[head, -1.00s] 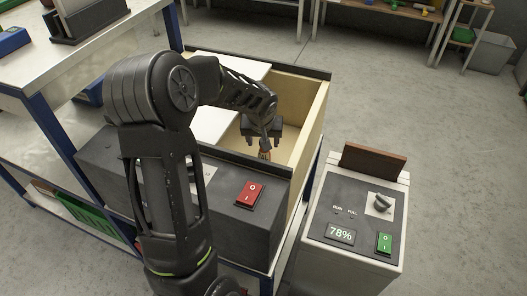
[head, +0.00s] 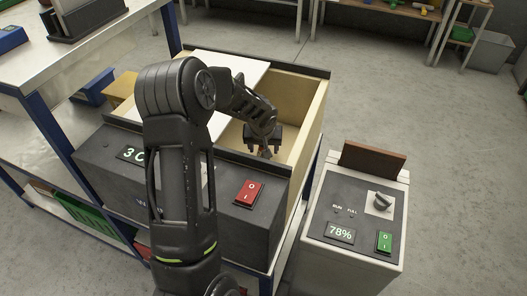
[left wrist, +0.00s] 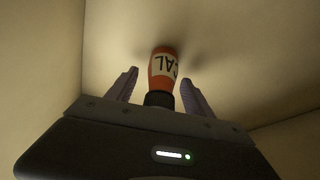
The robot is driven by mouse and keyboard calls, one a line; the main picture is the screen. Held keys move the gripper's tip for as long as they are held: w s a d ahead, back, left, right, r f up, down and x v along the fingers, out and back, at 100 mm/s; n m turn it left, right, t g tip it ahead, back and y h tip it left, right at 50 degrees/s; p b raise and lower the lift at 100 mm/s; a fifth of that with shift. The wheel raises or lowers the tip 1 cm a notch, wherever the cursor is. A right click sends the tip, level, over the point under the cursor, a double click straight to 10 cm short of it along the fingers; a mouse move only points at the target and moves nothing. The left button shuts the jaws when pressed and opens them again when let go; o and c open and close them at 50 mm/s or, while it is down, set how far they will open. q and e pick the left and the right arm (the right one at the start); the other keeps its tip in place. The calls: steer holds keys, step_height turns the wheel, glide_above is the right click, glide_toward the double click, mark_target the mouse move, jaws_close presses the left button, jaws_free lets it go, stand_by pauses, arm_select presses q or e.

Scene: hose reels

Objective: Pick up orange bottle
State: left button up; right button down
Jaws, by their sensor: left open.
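The orange bottle (left wrist: 163,66) shows in the left wrist view, with a black cap towards me and a white label with dark letters. It is inside a pale-walled wooden bin. My left gripper (left wrist: 159,78) is open, with one finger on each side of the bottle and gaps showing between. In the head view my left gripper (head: 263,151) reaches down into the bin (head: 302,112); the bottle is hard to make out there. My right gripper is not in view.
A white panel (head: 232,66) covers part of the bin's left side. A dark control box with a red switch (head: 249,192) stands along the near side. A grey cabinet (head: 353,220) with a 78% display stands to the right. A shelf unit (head: 65,52) is at left.

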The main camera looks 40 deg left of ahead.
arm_select(q)
steer(key=shift+c, duration=0.5)
jaws_close()
stand_by(0.5)
